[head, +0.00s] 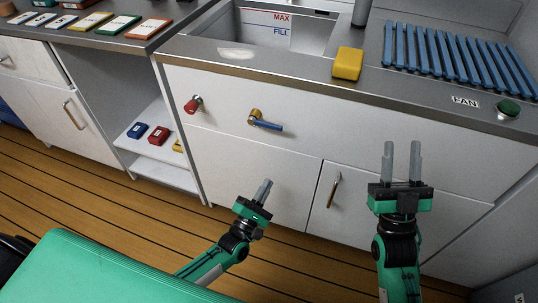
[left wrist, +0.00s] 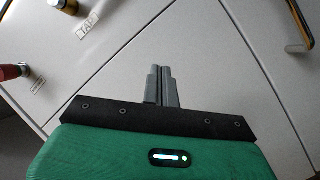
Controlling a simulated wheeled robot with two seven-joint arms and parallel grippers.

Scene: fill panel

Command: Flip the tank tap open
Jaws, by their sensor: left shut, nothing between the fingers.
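The tank tap (head: 256,117) is a brass fitting on the white cabinet front, with a blue lever (head: 268,125) pointing right and slightly down. In the left wrist view the brass part of the tap (left wrist: 66,5) is cut off by the top edge, beside a TAP label (left wrist: 87,25); its lever is hardly seen there. My left gripper (head: 264,187) is shut and empty, below the tap and apart from it. Its closed fingers also show in the left wrist view (left wrist: 161,72). My right gripper (head: 402,150) has its fingers apart and empty, right of the tap.
A red knob (head: 193,104) sticks out left of the tap. A sink (head: 285,35) with MAX and FILL marks, a yellow sponge (head: 347,63), a blue rack (head: 450,55) and a green FAN button (head: 508,107) are on the counter above. A door handle (head: 333,189) sticks out below right.

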